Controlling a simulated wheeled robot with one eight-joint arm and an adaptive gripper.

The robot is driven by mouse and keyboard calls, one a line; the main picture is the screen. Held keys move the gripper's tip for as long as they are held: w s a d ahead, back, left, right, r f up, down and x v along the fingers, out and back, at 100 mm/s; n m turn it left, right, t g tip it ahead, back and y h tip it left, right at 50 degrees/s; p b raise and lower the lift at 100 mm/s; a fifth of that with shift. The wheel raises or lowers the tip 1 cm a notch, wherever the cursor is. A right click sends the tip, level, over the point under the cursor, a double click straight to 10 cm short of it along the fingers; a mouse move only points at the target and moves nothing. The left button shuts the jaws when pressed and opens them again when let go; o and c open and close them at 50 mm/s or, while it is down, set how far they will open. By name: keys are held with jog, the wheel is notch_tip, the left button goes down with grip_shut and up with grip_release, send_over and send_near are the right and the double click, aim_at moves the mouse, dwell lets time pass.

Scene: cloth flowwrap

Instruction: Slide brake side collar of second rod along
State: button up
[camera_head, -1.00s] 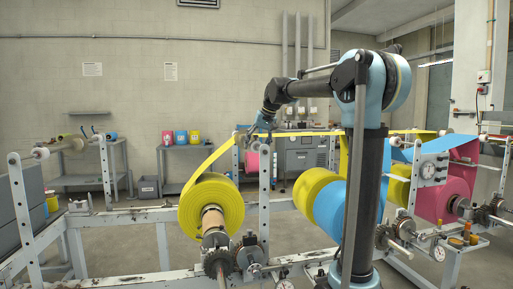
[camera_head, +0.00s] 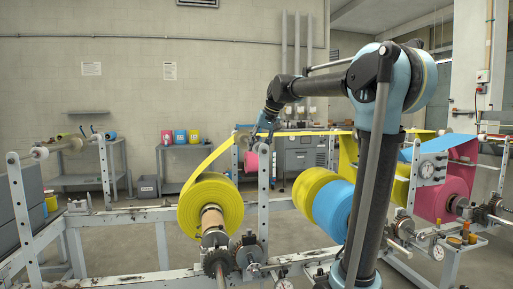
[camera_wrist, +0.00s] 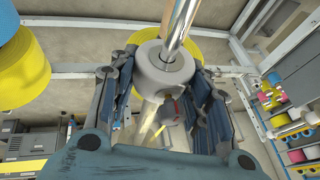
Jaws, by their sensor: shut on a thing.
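A grey round collar (camera_wrist: 157,68) sits around a shiny metal rod (camera_wrist: 181,25) in the wrist view. My gripper (camera_wrist: 160,88) is shut on this collar, with a dark ridged finger on each side of it. The rod runs up out of the picture from the collar. In the head view my gripper (camera_head: 264,132) is small, at the top of a white upright (camera_head: 263,190) with holes. There the collar and rod are too small or hidden to make out. Which end of the rod this is I cannot tell.
A yellow web (camera_head: 211,155) rises from a large yellow roll (camera_head: 205,208) and passes close to my gripper. A blue roll (camera_head: 334,212) lies to the right, partly behind my arm.

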jog(key=shift+s+d, duration=0.25)
jog(key=shift+s, duration=0.45)
jog(key=o, duration=1.5)
jog(key=shift+o, duration=0.2)
jog(key=v, duration=1.2)
jog(key=shift+f, duration=0.1)
